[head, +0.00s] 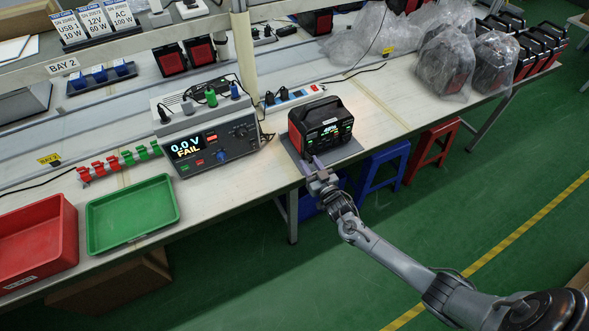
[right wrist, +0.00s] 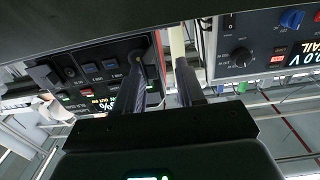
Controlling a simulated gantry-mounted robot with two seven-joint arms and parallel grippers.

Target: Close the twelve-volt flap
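The power station (head: 321,124), a black box with red sides and a handle, stands on a grey mat on the bench. Its front panel (right wrist: 75,95) fills the left of the right wrist view, with dark covers, a round socket and a lit display. A dark square piece (right wrist: 42,75) at the panel's left may be a flap; I cannot tell which cover is the twelve-volt one or how far it stands open. My right gripper (head: 313,166) is just in front of the panel. In the right wrist view its fingers (right wrist: 167,62) are apart with nothing between them. My left gripper is out of view.
A tester (head: 212,142) reading "0.0 V FAIL" stands left of the power station. A green tray (head: 132,211) and a red bin (head: 35,245) are at the bench's front left. Bagged units (head: 446,62) are at the back right. Blue and red stools stand below the bench edge.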

